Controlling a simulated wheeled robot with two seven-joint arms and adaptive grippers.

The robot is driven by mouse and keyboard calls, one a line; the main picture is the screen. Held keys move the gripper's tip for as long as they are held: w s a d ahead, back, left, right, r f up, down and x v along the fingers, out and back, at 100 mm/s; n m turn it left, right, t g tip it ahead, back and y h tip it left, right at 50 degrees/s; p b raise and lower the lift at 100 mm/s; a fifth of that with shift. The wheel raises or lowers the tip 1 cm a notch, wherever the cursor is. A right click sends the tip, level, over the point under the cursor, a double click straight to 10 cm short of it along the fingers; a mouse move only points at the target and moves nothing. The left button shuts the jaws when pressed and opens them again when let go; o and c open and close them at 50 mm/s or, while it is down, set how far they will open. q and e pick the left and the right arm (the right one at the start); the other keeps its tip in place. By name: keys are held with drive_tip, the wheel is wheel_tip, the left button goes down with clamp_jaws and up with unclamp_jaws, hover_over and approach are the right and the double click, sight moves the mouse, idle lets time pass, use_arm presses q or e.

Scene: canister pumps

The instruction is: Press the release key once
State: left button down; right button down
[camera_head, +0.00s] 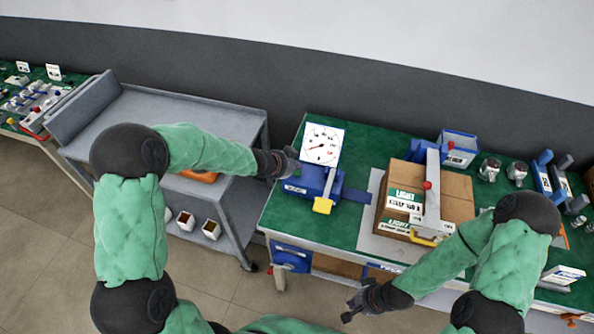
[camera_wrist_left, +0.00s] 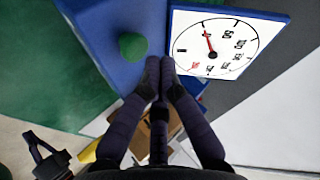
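A blue device (camera_head: 310,183) with a white dial (camera_head: 321,146) stands at the left of the green bench. In the left wrist view, the blue device (camera_wrist_left: 100,22) carries a round green key (camera_wrist_left: 132,46), and the dial (camera_wrist_left: 228,42) is beside it. The green key is hidden in the head view. My right gripper (camera_head: 358,300) is open and empty before the bench front.
A yellow block (camera_head: 323,205) is at the device's front. A cardboard box (camera_head: 457,190) sits under a grey post with a red knob (camera_head: 427,185). A blue bin (camera_head: 460,148) stands behind. A grey cart (camera_head: 170,108) is left of the bench.

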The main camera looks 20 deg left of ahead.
sight(296, 173)
use_arm(q)
drive_tip(key=shift+r+p, duration=2.6)
drive_tip(key=shift+f, duration=0.1)
